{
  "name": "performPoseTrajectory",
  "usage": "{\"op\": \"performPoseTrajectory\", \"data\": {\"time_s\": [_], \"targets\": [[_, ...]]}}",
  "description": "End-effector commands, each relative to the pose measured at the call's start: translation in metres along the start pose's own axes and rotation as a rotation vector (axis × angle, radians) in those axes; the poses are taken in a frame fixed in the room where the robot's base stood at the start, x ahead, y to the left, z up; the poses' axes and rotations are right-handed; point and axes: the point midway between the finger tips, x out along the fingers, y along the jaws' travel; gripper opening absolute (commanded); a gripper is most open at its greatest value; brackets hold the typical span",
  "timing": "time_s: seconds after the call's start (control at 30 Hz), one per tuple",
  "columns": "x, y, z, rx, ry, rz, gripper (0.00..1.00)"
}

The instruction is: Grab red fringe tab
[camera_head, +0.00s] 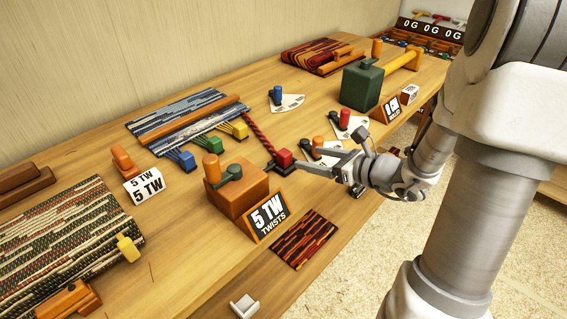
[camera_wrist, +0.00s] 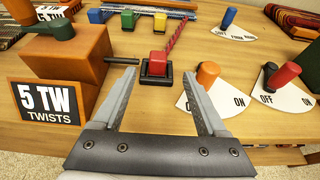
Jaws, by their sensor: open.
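The red fringe tab (camera_head: 284,157) is a small red block in a dark holder, at the near end of a twisted red cord (camera_head: 259,134). In the wrist view the red tab (camera_wrist: 158,62) lies ahead of my gripper, between the lines of its two fingers. My gripper (camera_head: 312,161) is open and empty. It also shows in the wrist view (camera_wrist: 160,72), with its fingertips just short of the tab. I cannot tell whether a fingertip touches the holder.
An orange box (camera_head: 238,192) with a "5 TW TWISTS" sign (camera_head: 267,215) stands left of the tab. Blue, green and yellow tabs (camera_head: 208,146) fringe the woven cloth behind. Dial plates with orange (camera_wrist: 207,73) and red (camera_wrist: 284,74) knobs stand to the right.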

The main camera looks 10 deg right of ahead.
Motion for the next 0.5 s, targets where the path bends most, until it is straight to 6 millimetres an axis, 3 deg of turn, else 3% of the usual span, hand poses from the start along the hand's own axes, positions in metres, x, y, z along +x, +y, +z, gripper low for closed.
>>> {"op": "performPoseTrajectory", "data": {"time_s": [0.03, 0.2, 0.5], "targets": [[0.013, 0.001, -0.003, -0.002, 0.000, 0.005, 0.75], [0.041, 0.001, -0.002, -0.002, 0.000, 0.003, 0.75], [0.059, 0.002, -0.002, -0.003, 0.000, 0.003, 0.75]]}}
